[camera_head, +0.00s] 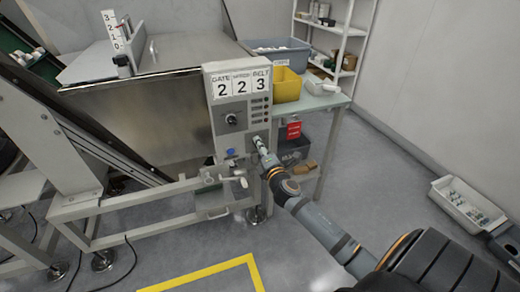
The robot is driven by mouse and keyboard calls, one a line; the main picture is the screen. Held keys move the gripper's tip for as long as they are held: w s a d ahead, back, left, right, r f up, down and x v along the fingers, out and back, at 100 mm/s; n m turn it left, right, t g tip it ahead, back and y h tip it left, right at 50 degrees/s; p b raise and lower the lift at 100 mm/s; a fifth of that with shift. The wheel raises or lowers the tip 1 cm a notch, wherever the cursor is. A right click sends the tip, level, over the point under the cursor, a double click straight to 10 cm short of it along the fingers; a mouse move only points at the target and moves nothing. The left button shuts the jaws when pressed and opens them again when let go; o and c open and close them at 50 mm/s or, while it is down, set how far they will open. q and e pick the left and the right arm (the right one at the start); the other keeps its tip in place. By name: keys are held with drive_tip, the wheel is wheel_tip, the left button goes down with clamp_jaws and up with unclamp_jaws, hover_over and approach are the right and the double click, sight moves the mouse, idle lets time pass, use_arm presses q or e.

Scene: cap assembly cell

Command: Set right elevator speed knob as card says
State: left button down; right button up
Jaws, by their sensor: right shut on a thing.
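A grey control panel (226,143) stands in the middle of the view, on the machine's frame. On top of it a white card (240,84) reads GATE 2, a middle label too small to read with 2, and BELT 3. A dark round knob (231,119) with a pointer sits on the left of the panel face. My right gripper (259,143) is at the lower right of the panel face, shut on a small knob that its fingers mostly hide. The setting of that knob cannot be read. My left gripper is not in view.
A steel hopper (150,110) with a 0 to 3 scale (117,36) stands left. A yellow bin (287,85) and a grey tub (275,52) are on the side table. A crank handle (240,180) is below the panel.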

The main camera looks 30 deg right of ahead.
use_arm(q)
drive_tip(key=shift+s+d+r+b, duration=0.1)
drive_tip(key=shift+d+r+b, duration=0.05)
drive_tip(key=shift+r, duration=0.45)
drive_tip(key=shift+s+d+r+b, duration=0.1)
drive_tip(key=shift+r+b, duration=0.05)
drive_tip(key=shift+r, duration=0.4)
use_arm(e)
drive_tip(key=shift+m, duration=1.1)
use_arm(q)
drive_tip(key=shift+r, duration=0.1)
use_arm(e)
drive_tip(key=o, duration=1.2)
drive_tip(key=shift+c, duration=0.2)
drive_tip(key=shift+s, duration=0.1)
drive_tip(key=v, duration=1.2)
